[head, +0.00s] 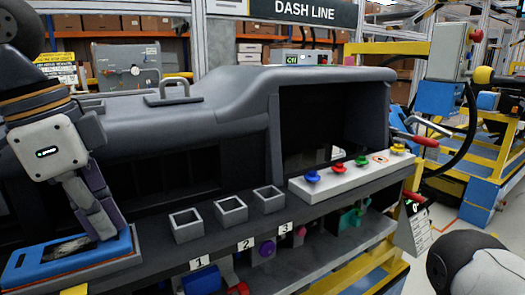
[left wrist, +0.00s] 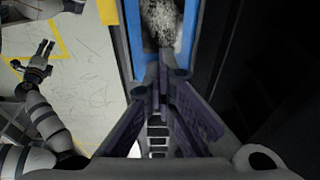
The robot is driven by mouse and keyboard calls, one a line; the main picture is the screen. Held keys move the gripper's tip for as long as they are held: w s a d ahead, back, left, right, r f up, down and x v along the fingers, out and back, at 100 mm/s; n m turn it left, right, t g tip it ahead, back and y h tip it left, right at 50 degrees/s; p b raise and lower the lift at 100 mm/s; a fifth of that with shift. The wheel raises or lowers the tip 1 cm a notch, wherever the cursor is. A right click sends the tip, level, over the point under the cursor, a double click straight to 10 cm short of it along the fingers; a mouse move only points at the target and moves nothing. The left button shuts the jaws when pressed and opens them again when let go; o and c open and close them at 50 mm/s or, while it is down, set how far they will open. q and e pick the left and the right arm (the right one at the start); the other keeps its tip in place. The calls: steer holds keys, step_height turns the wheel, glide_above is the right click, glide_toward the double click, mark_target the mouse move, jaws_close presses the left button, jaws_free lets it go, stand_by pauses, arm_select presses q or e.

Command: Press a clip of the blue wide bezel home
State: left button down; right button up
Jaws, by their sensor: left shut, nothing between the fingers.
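The blue wide bezel (head: 22,268) lies at the lower left of the head view, at the dashboard's left end. In the left wrist view the blue bezel (left wrist: 131,40) appears as a blue frame around a grey speckled area. My left gripper (head: 104,230) points down at the bezel's right part, its fingers together and empty. In the left wrist view its fingertips (left wrist: 161,78) meet at the bezel's near end. I cannot tell whether they touch it. The clips are hidden or too small to make out. What appears to be my right gripper (left wrist: 38,65) is small at the left.
The grey dashboard (head: 230,95) fills the middle. Three square open holders (head: 230,210) stand along its front ledge. A white strip with coloured knobs (head: 335,176) is to their right. Numbered bins with coloured parts sit below. Floor shows at the left of the wrist view.

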arm_select(q)
steer(key=shift+f, duration=0.15)
steer(key=v, duration=0.1)
steer(key=p+v, duration=0.1)
steer(key=v, duration=0.1)
steer(key=shift+w+d+r+p, duration=0.1)
steer(key=shift+d+r+p, duration=0.1)
steer(key=shift+r+p, duration=0.2)
steer(key=shift+w+d+v, duration=0.1)
steer(key=shift+d+v, duration=0.05)
steer(key=shift+v, duration=0.55)
steer(key=shift+w+d+v, duration=0.1)
steer(key=shift+v, duration=0.65)
steer(key=shift+w+d+v, duration=0.15)
steer(key=shift+v, duration=0.55)
arm_select(e)
steer(key=shift+w+r+t, duration=0.6)
steer(key=shift+w+r, duration=0.6)
steer(key=shift+w, duration=0.1)
arm_select(q)
steer(key=shift+r, duration=0.15)
steer(key=shift+d, duration=0.1)
